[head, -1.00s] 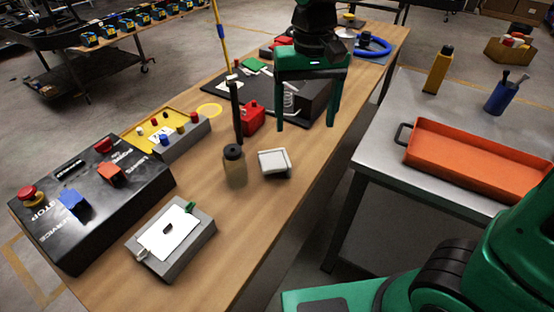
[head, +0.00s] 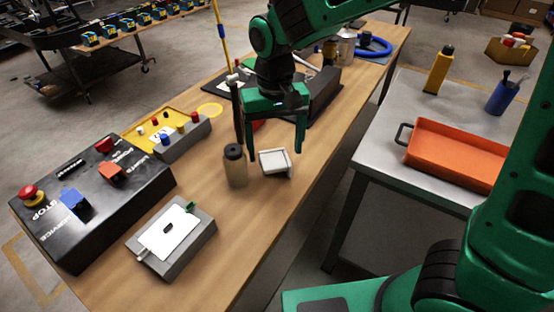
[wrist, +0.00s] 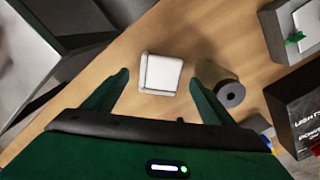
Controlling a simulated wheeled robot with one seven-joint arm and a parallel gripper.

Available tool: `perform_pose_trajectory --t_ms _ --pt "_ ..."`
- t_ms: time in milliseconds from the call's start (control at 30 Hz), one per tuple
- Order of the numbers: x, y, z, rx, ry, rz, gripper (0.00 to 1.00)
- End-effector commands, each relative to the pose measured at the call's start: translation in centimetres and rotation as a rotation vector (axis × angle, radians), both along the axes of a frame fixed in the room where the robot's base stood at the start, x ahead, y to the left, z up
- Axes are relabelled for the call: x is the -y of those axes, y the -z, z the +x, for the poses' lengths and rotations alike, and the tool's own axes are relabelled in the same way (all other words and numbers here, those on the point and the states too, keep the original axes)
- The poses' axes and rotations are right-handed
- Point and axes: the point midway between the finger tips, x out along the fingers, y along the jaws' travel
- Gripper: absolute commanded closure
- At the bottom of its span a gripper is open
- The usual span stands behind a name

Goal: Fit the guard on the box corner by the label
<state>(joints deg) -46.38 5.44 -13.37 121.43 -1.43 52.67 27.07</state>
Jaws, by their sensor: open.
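A small white, square, tray-like piece that looks like the guard (head: 275,162) lies on the wooden table. In the wrist view the guard (wrist: 160,73) lies between and just beyond the fingertips. My gripper (head: 274,148) is open and empty above it, with its fingers apart; in the wrist view my gripper (wrist: 159,79) has a finger on each side of the picture. A grey box (head: 188,258) with a white label sheet (head: 170,232) and a small green piece at one corner sits at the table's near end. The box also shows at the wrist view's upper right (wrist: 272,38).
A brown bottle (head: 235,170) with a black cap stands close left of the guard. A black control box (head: 110,215) with coloured buttons is at the left. An orange tray (head: 450,158) is on the metal side table. Bare wood lies between bottle and grey box.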

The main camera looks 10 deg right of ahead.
Motion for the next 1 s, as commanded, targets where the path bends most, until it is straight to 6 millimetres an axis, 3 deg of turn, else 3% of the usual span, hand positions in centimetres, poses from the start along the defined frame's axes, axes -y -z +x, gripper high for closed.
perform_pose_trajectory --t_ms 200,467,667,1000 --pt "0.0 2.5 0.0 -0.002 0.000 -0.001 0.22" --pt "0.0 2.7 0.0 0.000 0.001 0.000 0.22" --pt "0.0 2.7 0.0 0.000 0.000 0.000 0.65" --pt "0.0 2.4 0.1 0.001 0.000 0.001 0.69"
